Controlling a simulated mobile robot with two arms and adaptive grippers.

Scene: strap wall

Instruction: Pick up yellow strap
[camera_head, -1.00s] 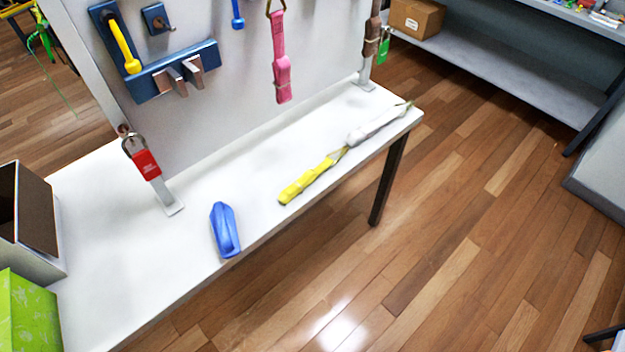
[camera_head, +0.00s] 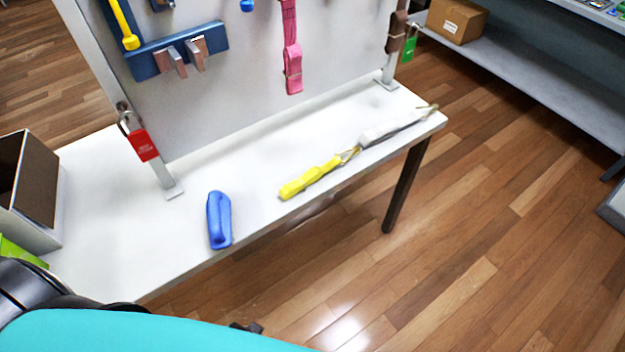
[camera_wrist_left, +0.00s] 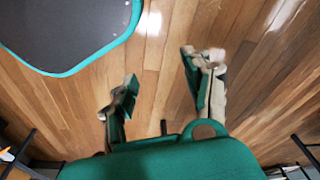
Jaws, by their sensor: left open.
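The yellow strap (camera_head: 310,178) lies folded on the white table, near its front edge. Its far end, with a metal hook, touches or lies close to a white strap (camera_head: 385,131). In the left wrist view my left gripper (camera_wrist_left: 160,69) is open and empty, with only wooden floor between its fingers. In the head view my teal left arm comes in at the bottom left, below and well apart from the yellow strap. The left fingers are not clearly visible there. The yellow strap is not in the left wrist view. My right gripper is in neither view.
An upright panel (camera_head: 225,105) with a hanging pink strap (camera_head: 291,50) stands behind. A red padlock tag (camera_head: 142,145) hangs at the left post. An open box (camera_head: 38,185) stands at left.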

